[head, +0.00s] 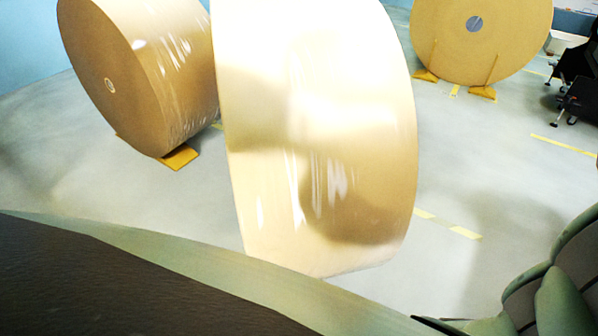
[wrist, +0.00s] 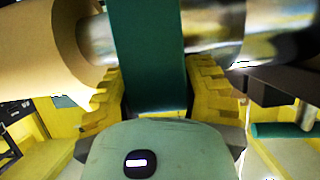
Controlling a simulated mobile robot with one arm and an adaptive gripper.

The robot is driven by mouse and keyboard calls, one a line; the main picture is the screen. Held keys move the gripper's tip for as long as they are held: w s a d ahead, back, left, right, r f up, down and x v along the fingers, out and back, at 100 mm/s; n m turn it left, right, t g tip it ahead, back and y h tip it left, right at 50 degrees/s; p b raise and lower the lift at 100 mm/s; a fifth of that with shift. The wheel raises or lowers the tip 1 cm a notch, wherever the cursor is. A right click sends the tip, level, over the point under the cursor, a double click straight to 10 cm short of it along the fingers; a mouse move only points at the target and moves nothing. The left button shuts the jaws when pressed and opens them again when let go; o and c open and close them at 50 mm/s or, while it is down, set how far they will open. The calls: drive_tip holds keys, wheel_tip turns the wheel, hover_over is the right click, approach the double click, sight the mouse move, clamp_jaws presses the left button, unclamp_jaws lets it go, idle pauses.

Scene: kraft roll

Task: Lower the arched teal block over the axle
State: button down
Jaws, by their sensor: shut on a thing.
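In the wrist view, my gripper (wrist: 153,78) has its two yellow ridged fingers shut on the arched teal block (wrist: 150,50), one on each side. The block runs up out of the top of the picture, and its arch cannot be made out. The shiny metal axle (wrist: 222,32) runs across behind the block and shows on both sides of it. A tan cylinder (wrist: 38,42) surrounds the axle's left part. I cannot tell whether the block touches the axle or sits around it. The head view shows neither the block nor my gripper.
In the head view, a large kraft roll (head: 320,130) fills the middle. Another roll (head: 145,75) stands at the left, and a third (head: 490,38) stands on yellow chocks at the back right. Grey floor (head: 480,160) is open on the right, with black furniture (head: 580,95) at the edge.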

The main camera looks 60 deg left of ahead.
drive_tip(key=shift+w, duration=0.1)
drive_tip(key=shift+c, duration=2.4)
unclamp_jaws()
drive_tip(key=shift+f, duration=0.1)
drive_tip(key=shift+a, duration=0.1)
drive_tip(key=shift+s+a+r, duration=0.2)
drive_tip(key=shift+a+r, duration=0.1)
drive_tip(key=shift+a, duration=0.2)
drive_tip(key=v, duration=1)
drive_tip(key=shift+s+a, duration=0.3)
drive_tip(key=shift+a, duration=0.05)
drive_tip(key=shift+w+r, duration=0.1)
